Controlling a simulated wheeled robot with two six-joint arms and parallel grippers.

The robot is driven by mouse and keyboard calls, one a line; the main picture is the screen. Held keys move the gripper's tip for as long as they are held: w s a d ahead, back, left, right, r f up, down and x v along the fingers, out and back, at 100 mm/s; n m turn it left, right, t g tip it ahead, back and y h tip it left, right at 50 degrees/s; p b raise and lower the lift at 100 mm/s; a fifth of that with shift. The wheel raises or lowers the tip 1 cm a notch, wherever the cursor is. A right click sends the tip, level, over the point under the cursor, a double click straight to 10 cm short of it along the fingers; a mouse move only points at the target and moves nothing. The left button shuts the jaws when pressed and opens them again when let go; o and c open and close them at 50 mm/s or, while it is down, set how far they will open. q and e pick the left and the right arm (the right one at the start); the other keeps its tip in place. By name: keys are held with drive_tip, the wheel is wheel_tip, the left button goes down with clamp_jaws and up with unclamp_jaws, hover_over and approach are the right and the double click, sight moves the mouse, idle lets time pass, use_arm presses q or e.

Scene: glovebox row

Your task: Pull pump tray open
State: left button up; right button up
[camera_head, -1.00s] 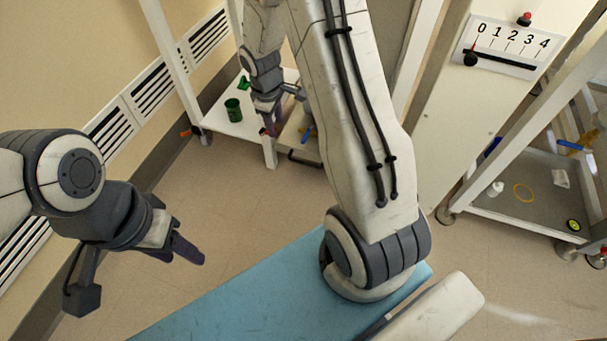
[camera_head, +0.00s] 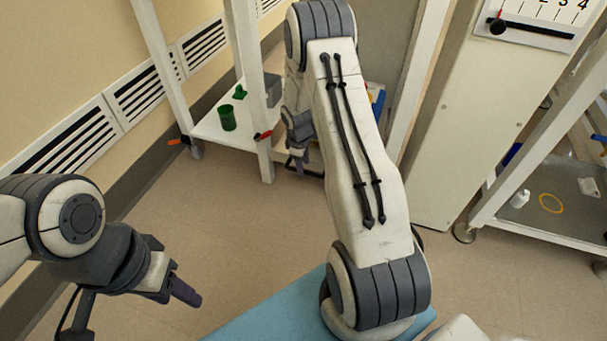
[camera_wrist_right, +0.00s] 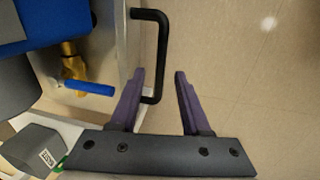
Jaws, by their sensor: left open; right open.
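The pump tray (camera_wrist_right: 112,75) shows in the right wrist view as a pale tray holding a blue-and-grey pump (camera_wrist_right: 50,22) with a brass fitting and a blue lever. A black bar handle (camera_wrist_right: 163,50) stands out from its front edge. My right gripper (camera_wrist_right: 160,75) is open, with purple fingers on either side of the lower part of the handle; contact cannot be told. In the head view, my right gripper (camera_head: 299,165) is low by the tray, mostly behind my right arm. My left gripper (camera_head: 185,292) is open and empty, in the air over the floor at the left.
A white rack with a lower shelf (camera_head: 215,135) holds a green cup (camera_head: 227,117) beside the pump tray. A red-handled part (camera_head: 263,136) is on the rack post. A grey-shelved cart (camera_head: 545,215) stands at the right. The floor (camera_head: 240,230) between is clear.

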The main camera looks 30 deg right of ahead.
drive_tip(key=shift+w+d+f+b, duration=0.15)
drive_tip(key=shift+f+b, duration=0.25)
drive_tip(key=shift+f, duration=0.75)
clamp_jaws()
idle(0.6)
